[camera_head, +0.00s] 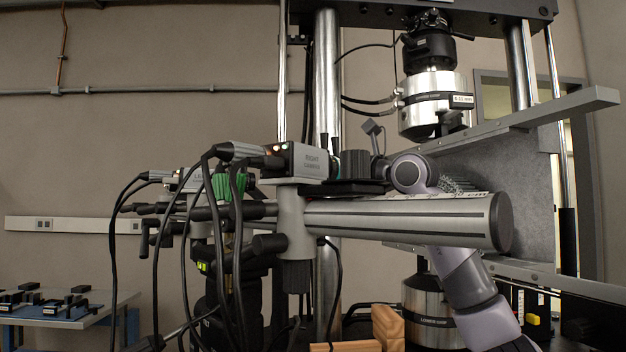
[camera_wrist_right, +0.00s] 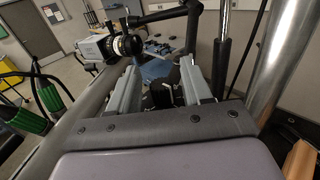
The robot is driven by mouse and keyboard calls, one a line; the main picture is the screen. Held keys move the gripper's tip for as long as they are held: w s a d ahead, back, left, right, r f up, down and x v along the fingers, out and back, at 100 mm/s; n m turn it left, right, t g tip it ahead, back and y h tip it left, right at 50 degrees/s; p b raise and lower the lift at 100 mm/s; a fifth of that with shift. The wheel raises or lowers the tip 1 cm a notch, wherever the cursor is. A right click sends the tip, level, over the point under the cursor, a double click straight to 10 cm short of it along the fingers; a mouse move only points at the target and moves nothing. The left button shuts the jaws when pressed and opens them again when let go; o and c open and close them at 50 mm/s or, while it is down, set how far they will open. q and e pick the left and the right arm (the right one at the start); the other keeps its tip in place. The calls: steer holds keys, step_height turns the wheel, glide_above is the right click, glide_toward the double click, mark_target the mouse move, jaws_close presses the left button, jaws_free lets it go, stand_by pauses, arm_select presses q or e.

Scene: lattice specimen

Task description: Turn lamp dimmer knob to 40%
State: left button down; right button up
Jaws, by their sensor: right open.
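I cannot make out the lamp dimmer knob for certain in either view. In the right wrist view my right gripper (camera_wrist_right: 162,88) is open, with its two grey fingers apart. Small dark shapes (camera_wrist_right: 160,95) show beyond and between the fingers, too unclear to name. In the head view my right arm (camera_head: 482,300) rises from the lower right behind a thick grey bar, and its wrist (camera_head: 410,173) shows above the bar. Its fingertips cannot be made out there. My left gripper is not in view.
A camera labelled right (camera_head: 308,161) is mounted beside the thick grey bar (camera_head: 400,220); its lens shows close by in the wrist view (camera_wrist_right: 125,44). Black cables (camera_head: 212,230) hang at left. A testing-frame column (camera_head: 327,90) stands behind. A side table (camera_head: 75,318) holds dark parts.

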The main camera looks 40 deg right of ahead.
jaws_close()
steer(key=shift+w+d+r+n+y+p, duration=0.1)
steer(key=shift+n+y+p, duration=0.3)
steer(key=shift+y+p, duration=0.3)
steer(key=shift+r+n+g+y+p, duration=0.1)
steer(key=shift+n+g+y+p, duration=0.4)
steer(key=shift+y+p, duration=0.5)
steer(key=n+g+y+p, duration=0.2)
steer(key=y+p, duration=0.1)
steer(key=p, duration=0.1)
steer(key=n+g+y+p, duration=0.2)
steer(key=n+y+p, duration=0.1)
steer(key=p, duration=0.1)
steer(key=shift+r+y, duration=0.1)
steer(key=shift+y, duration=0.2)
steer(key=shift+n+g+y+p, duration=0.45)
steer(key=shift+n+g+y, duration=0.15)
steer(key=shift+n+g, duration=0.15)
steer(key=shift+f+n+g+y+p, duration=0.25)
steer(key=shift+n+g+y+p, duration=0.05)
steer(key=shift+n+g+y, duration=0.3)
steer(key=shift+f+n+g, duration=0.15)
steer(key=shift+n+g, duration=0.1)
steer(key=shift+g, duration=0.2)
